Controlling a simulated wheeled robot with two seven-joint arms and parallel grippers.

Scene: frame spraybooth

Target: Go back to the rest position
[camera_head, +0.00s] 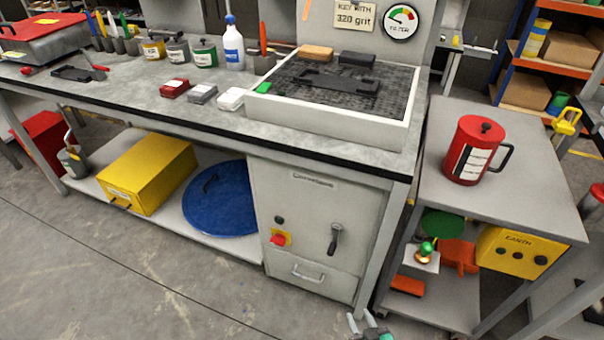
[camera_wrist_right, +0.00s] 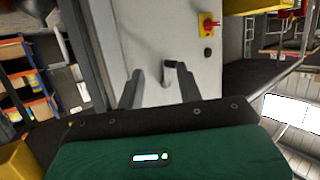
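My right gripper (camera_head: 359,316) shows at the bottom edge of the head view, low in front of the grey cabinet (camera_head: 300,215). Its two fingers are apart with nothing between them. In the right wrist view the open fingers of the right gripper (camera_wrist_right: 156,68) point towards the cabinet front (camera_wrist_right: 146,35). The dark lever handle (camera_head: 335,238) stands on that front and also shows between and beyond the fingers in the wrist view (camera_wrist_right: 166,73). My left gripper is in no view.
The workbench (camera_head: 140,92) carries a framed tray (camera_head: 340,132), a spray bottle (camera_head: 233,45) and several pots. A side table (camera_head: 520,190) with a red jug (camera_head: 473,150) stands at the right. A yellow box (camera_head: 147,172) and blue lid (camera_head: 220,200) lie below. The floor in front is clear.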

